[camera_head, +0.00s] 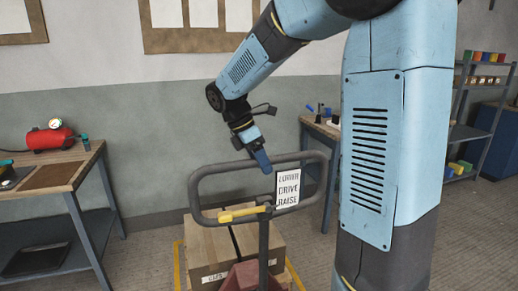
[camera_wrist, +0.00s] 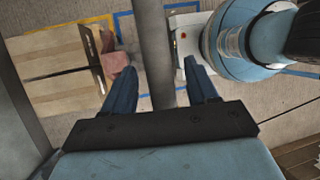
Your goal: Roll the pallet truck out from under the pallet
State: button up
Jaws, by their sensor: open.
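The pallet truck's grey loop handle (camera_head: 196,190) stands upright in front of me in the head view. It carries a yellow lever (camera_head: 240,213) and a white card (camera_head: 287,188) reading LOWER, DRIVE, RAISE; the lever lies beside the card's lower part. The truck's red body (camera_head: 243,276) shows low down, and also in the wrist view (camera_wrist: 117,64). My gripper (camera_head: 263,163) is at the handle's top bar. In the wrist view my gripper (camera_wrist: 160,66) is open, with a grey bar (camera_wrist: 154,40) between its fingers. I cannot tell whether they touch it. The forks and pallet are not clearly seen.
Brown boxes (camera_head: 205,240) stand behind the handle, within yellow floor lines. A workbench (camera_head: 75,175) with a red tank (camera_head: 50,138) is at left. Another bench (camera_head: 320,128) and shelves (camera_head: 470,135) stand at right. Bare floor (camera_head: 480,225) shows at the right.

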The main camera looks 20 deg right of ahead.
jog(key=shift+x, duration=1.05)
jog(key=shift+c, duration=0.3)
grip_shut()
dwell(0.4)
